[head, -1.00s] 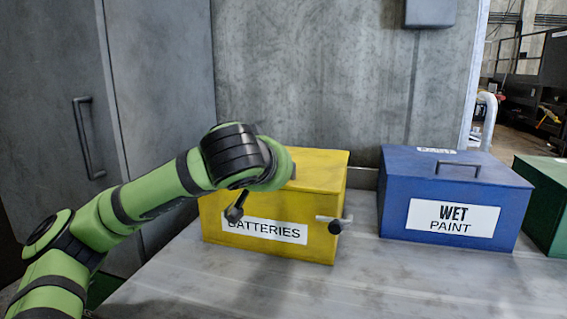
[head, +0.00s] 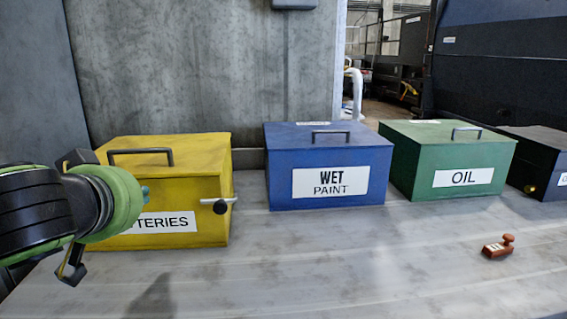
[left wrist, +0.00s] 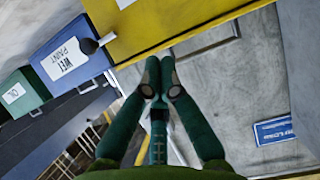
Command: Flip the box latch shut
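The yellow batteries box (head: 196,185) stands at the left of the worktop with its lid down. Its latch (head: 220,206), a silver bar with a black knob, lies roughly level at the front right corner. In the left wrist view, the box (left wrist: 180,22) is at the top, with the black latch knob (left wrist: 88,46) at its edge. My left gripper (left wrist: 160,68) has its two teal fingertips together, with nothing visible between them. In the head view, my left wrist hides the box's front left and most of the gripper. The fingers are apart from the latch. My right gripper is out of view.
A blue wet paint box (head: 290,160), a green oil box (head: 425,160) and a dark box (head: 545,150) stand to the right. A red-brown stamp-like object (head: 498,247) lies at front right.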

